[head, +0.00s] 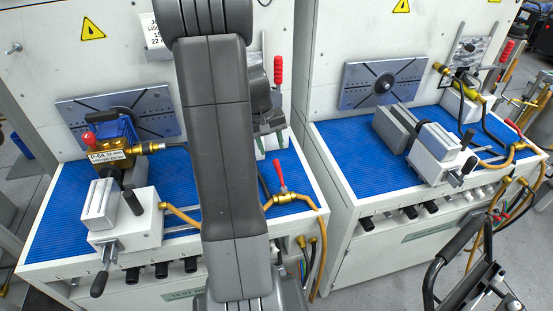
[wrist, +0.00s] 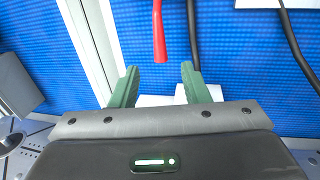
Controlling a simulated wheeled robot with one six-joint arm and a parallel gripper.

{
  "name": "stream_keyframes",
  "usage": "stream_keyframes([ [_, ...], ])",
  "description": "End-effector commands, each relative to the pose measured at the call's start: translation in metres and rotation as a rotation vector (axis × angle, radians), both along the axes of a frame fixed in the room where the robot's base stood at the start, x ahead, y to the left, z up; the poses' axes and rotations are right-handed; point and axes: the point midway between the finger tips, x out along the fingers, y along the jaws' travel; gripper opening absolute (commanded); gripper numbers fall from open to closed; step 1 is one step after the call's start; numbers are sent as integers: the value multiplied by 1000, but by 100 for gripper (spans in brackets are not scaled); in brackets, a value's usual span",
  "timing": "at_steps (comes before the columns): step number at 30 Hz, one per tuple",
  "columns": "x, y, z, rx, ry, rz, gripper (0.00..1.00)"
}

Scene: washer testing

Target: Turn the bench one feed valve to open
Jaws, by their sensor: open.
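The left bench has a valve with a red lever (head: 280,177) on its blue mat near the right edge, with yellow hose at its brass fittings. The lever stands up and leans slightly left in the head view.
A brass pump (head: 120,155) and a vise (head: 125,215) stand on the left bench. Another red handle (head: 278,71) rises behind my arm. The right bench (head: 330,160) has its own vise and red lever (head: 513,128). A dark hose (wrist: 193,40) runs beside the lever.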

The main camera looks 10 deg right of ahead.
Motion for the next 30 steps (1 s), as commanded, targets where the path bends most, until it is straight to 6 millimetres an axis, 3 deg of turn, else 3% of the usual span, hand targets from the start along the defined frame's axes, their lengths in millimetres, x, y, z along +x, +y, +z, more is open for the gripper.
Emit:
stream_keyframes([
  [6, -1, -9, -42, 1, 5, 0, 42],
  [12, 0, -13, -66, 0, 2, 0, 42],
  [26, 0, -15, -77, 0, -1, 0, 42],
  [30, 0, -15, -77, 0, -1, 0, 16],
])
